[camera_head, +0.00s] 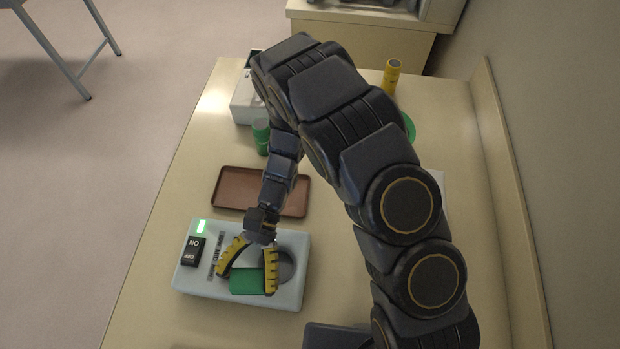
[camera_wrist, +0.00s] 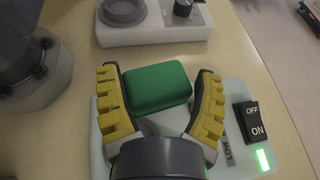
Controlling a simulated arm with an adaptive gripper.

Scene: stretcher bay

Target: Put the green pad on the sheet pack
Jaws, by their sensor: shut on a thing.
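The green pad (camera_head: 247,281) is a rounded block between the yellow fingers of my gripper (camera_head: 245,280). In the wrist view the pad (camera_wrist: 157,88) sits between both fingers, and my gripper (camera_wrist: 158,78) is shut on it. The pad is over a pale device (camera_head: 210,283) with a round grey disc, a black switch and a lit green lamp. I cannot tell whether it touches that device. A white flat edge (camera_head: 438,182) shows right of my arm; it may be the sheet pack, but my arm hides most of it.
A brown tray (camera_head: 228,188) lies just behind the device. Green cups (camera_head: 261,135) and a white box (camera_head: 243,104) stand farther back. A yellow container (camera_head: 391,75) is at the back right. The wrist view shows a second white device (camera_wrist: 150,32) with a ring and knob.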

